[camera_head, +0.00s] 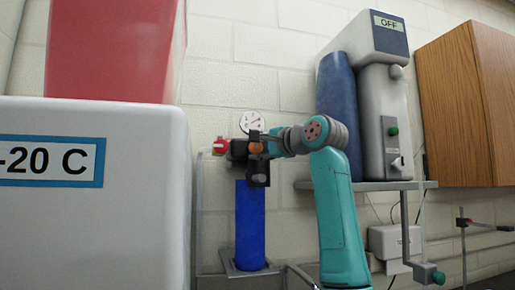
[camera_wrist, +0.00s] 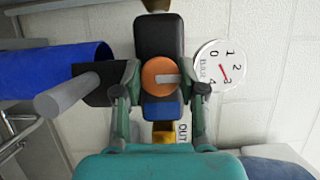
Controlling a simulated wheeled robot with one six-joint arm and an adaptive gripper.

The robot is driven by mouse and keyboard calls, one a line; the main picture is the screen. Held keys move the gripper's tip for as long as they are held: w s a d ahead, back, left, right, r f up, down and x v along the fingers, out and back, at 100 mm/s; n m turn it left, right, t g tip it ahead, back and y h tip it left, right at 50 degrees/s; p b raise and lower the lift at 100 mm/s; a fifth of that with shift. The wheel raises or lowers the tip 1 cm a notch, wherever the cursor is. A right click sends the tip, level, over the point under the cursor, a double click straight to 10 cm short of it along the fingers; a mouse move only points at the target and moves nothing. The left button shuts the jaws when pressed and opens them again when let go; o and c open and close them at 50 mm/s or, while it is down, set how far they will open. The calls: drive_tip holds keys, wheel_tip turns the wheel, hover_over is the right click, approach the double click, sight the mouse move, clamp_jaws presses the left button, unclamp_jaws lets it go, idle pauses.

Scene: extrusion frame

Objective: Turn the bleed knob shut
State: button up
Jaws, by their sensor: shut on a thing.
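The bleed knob appears to be the round orange knob (camera_wrist: 161,70) on a black block. A grey bar mark on it points to the right in the wrist view. In the head view it is a small orange spot (camera_head: 255,148) above the blue cylinder (camera_head: 250,225). My gripper (camera_wrist: 160,82) has one finger on either side of the orange knob and is shut on it. My gripper also shows in the head view (camera_head: 262,146), partly covering the valve. The round gauge (camera_wrist: 212,67) beside it is marked in bar; its red needle points near 3.
A red knob (camera_head: 220,146) sits just left of the valve. A brass outlet marked OUT (camera_wrist: 165,133) is below the block in the wrist view. A white -20 C unit (camera_head: 95,220) fills the left, and a dispenser marked OFF (camera_head: 385,110) stands on a shelf at right.

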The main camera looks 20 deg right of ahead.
drive_tip(key=shift+f, duration=0.1)
drive_tip(key=o, duration=1.1)
drive_tip(key=v, duration=1.2)
